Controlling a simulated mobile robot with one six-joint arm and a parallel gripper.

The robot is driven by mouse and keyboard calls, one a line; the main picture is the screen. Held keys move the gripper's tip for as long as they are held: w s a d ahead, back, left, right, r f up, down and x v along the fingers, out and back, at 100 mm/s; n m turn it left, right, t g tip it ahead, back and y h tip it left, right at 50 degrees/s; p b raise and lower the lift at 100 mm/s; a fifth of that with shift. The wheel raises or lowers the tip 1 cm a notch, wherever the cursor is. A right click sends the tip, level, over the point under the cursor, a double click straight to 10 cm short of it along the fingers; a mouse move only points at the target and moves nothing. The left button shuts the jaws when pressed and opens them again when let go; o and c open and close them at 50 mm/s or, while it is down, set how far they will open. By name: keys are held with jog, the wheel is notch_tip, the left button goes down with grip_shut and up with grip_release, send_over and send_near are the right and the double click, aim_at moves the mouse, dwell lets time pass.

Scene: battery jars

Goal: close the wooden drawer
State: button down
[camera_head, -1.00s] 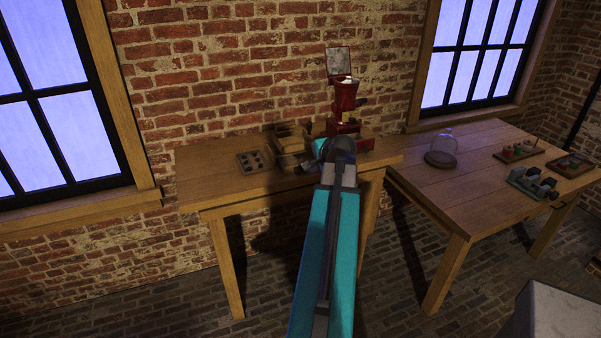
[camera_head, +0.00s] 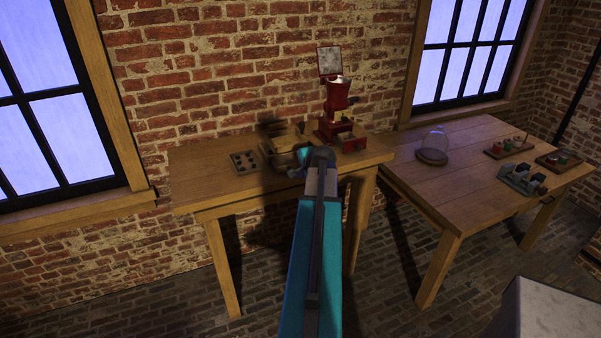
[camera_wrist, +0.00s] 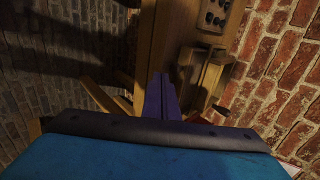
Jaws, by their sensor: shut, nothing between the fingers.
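A small wooden box (camera_head: 284,143) stands on the left wooden table, close to the brick wall. It also shows in the wrist view (camera_wrist: 209,78), with a small dark crank handle at its side. My arm covers part of it in the head view, and I cannot tell how far its drawer stands out. My gripper (camera_wrist: 160,78) shows as purple fingers, shut and empty, beside the box and over the table edge. I cannot tell whether it touches the box. In the head view my fingers are mostly hidden by my arm.
A red grinder (camera_head: 337,108) with a raised lid stands right of the box. A dark tray with holes (camera_head: 244,161) lies to its left. The right table (camera_head: 450,196) bears a glass dome (camera_head: 433,147) and several small trays. The left table's left end is clear.

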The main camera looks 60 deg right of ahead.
aim_at(285, 162)
jog(key=shift+w+d+f+p, duration=0.35)
jog(key=shift+w+d, duration=0.2)
jog(key=shift+w, duration=0.2)
jog(key=shift+w+d+f+p, duration=0.2)
jog(key=shift+w+d+p, duration=0.3)
jog(key=shift+w, duration=0.2)
jog(key=shift+w+d+f+p, duration=0.35)
jog(key=shift+w+d, duration=0.2)
jog(key=shift+w, duration=0.2)
jog(key=shift+w+d+b, duration=0.25)
jog(key=shift+w+d, duration=0.5)
jog(key=shift+w, duration=0.25)
jog(key=shift+w+d+b, duration=0.2)
jog(key=shift+w+d, duration=0.55)
jog(key=shift+w, duration=0.25)
jog(key=shift+w+d+b, duration=0.25)
jog(key=shift+w+d, duration=0.5)
jog(key=shift+w, duration=0.25)
jog(key=shift+w+r, duration=0.1)
jog(key=shift+r, duration=0.05)
jog(key=shift+w+r, duration=0.1)
